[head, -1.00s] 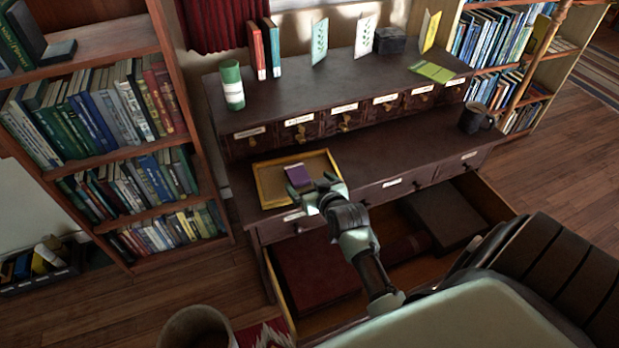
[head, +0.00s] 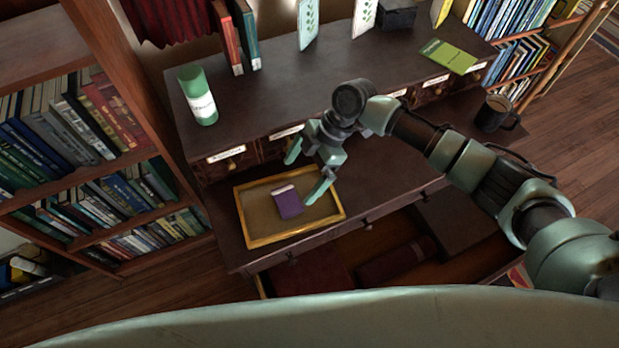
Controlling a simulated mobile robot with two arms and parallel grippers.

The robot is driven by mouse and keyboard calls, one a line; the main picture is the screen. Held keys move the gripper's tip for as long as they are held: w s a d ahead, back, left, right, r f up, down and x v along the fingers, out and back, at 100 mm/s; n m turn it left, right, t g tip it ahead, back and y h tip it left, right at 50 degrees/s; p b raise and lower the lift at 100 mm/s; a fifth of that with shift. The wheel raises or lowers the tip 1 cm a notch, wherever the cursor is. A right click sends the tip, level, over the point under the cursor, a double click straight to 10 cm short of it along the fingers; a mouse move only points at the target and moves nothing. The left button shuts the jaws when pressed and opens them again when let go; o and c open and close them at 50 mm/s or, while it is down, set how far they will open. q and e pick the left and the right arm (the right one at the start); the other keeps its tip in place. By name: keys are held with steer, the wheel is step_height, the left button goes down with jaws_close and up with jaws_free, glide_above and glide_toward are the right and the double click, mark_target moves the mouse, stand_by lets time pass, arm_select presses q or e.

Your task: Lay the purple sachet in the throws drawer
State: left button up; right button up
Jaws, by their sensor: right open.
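The purple sachet (head: 288,204) lies flat in a yellow-rimmed tray (head: 292,236) on the desk's lower ledge. It has a pale band along its top edge. My right gripper (head: 307,176) is open and empty, its fingers spread above the tray's back right part, close to the sachet but apart from it. Below the ledge a large drawer (head: 340,247) stands pulled out, with a dark red folded thing (head: 310,281), a rolled dark red thing (head: 396,259) and a dark box-like thing (head: 458,226) in it. I cannot read a label on it. My left gripper is out of view.
A green and white canister (head: 198,96), red and teal books (head: 236,40) and cards stand on the desk's upper top. A bookcase (head: 95,130) stands close on the left.

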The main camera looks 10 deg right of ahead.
mark_target(287, 199)
steer(key=shift+s+a+f+b, duration=0.4)
steer(key=shift+f+b, duration=0.05)
steer(key=shift+f, duration=0.1)
steer(key=shift+s+a+f+b, duration=0.35)
steer(key=shift+s+f+b, duration=0.1)
steer(key=shift+f, duration=0.1)
steer(key=shift+w+a+f, duration=0.1)
steer(key=shift+f, duration=0.25)
steer(key=f+b, duration=0.2)
steer(key=shift+a+f+b, duration=0.3)
steer(key=shift+f+b, duration=0.1)
steer(key=shift+s+a+f+b, duration=0.2)
steer(key=shift+a+f+b, duration=0.2)
steer(key=shift+a+f, duration=0.15)
steer(key=shift+r, duration=0.1)
steer(key=c, duration=1.5)
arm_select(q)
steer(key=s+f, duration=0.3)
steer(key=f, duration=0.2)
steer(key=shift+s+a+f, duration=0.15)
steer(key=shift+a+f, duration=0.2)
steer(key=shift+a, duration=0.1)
arm_select(e)
steer(key=shift+r, duration=0.1)
